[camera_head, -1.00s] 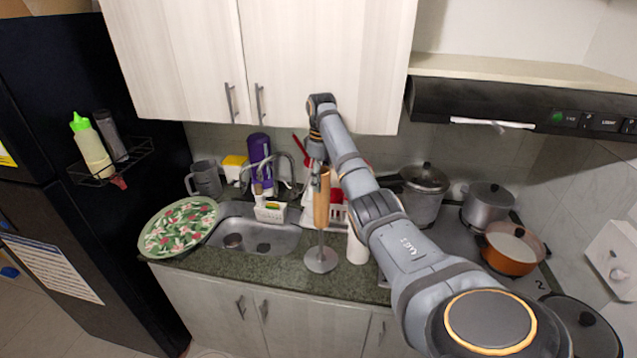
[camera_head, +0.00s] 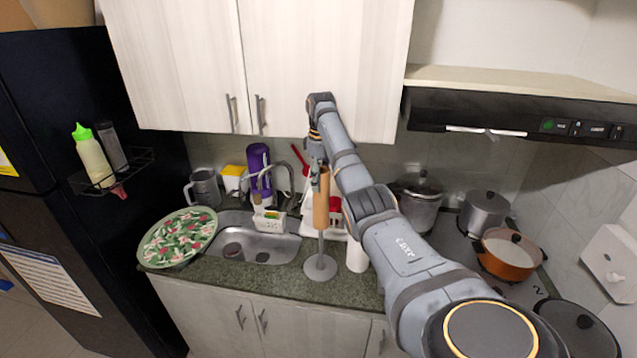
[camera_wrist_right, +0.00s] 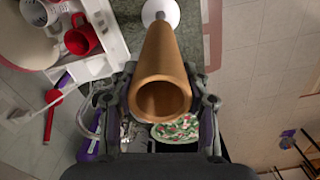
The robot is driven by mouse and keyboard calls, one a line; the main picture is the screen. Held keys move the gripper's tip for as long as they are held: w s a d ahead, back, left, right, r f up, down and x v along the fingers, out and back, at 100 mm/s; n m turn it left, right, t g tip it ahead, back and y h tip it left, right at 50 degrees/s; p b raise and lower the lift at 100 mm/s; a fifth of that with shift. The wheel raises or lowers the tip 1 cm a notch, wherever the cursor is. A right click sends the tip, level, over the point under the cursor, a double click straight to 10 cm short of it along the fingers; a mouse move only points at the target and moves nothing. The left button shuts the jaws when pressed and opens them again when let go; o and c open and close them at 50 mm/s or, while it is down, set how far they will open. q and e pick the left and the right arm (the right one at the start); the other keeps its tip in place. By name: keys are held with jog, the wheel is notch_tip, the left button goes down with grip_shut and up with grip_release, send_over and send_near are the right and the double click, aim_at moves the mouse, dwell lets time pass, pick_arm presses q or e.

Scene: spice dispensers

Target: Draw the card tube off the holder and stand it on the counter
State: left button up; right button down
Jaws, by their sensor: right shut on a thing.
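The brown card tube (camera_head: 321,204) is upright over the pole of the holder (camera_head: 320,267), whose round grey base stands on the counter (camera_head: 222,279). The tube's lower end is well above the base, with bare pole showing between. My right gripper (camera_head: 319,167) is shut on the tube near its upper end. In the right wrist view the tube (camera_wrist_right: 163,70) lies between the fingers (camera_wrist_right: 163,103), its open end facing the camera. I see no pole tip in its dark opening. The holder's base (camera_wrist_right: 161,12) shows beyond it. My left gripper is not in view.
A white cylinder (camera_head: 357,256) stands close right of the holder. The sink (camera_head: 258,245) and floral plate (camera_head: 178,238) are left. A white rack with red items is behind. Pots (camera_head: 510,254) stand on the stove at right. Cabinets (camera_head: 325,60) hang above.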

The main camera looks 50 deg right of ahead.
aim_at(321, 169)
jog(key=shift+r, duration=1.85)
notch_tip(321, 169, up, 3)
jog(key=shift+f, duration=0.2)
jog(key=shift+r, duration=0.15)
